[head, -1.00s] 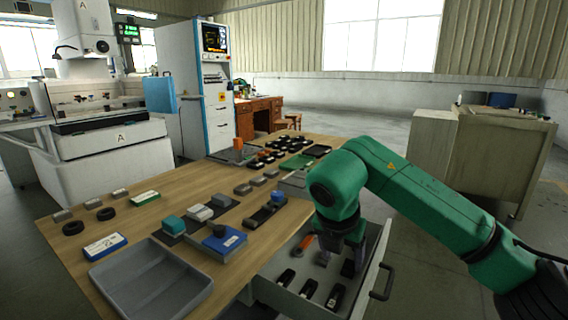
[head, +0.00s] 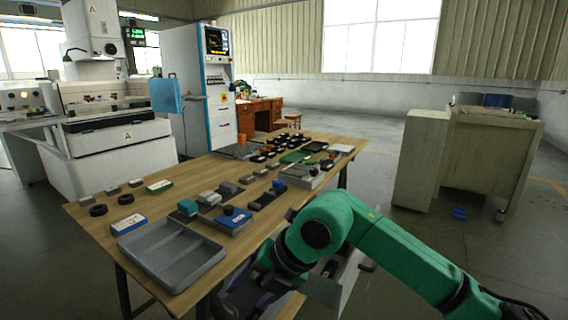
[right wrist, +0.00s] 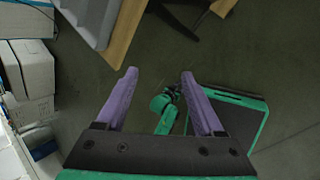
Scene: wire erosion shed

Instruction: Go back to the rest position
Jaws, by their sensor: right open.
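My right gripper (head: 245,300) is low at the front side of the wooden table (head: 165,192), partly hidden by its own wrist and cut close to the lower picture edge. In the right wrist view, the two purple fingers of this gripper (right wrist: 160,85) stand wide apart with nothing between them. They point down toward the floor beside the table edge. My green right arm comes in from the right in the head view. My left gripper is in neither view.
A grey tray (head: 170,255) sits at the table's near corner, close to the gripper. Small parts and boxes cover the tabletop.

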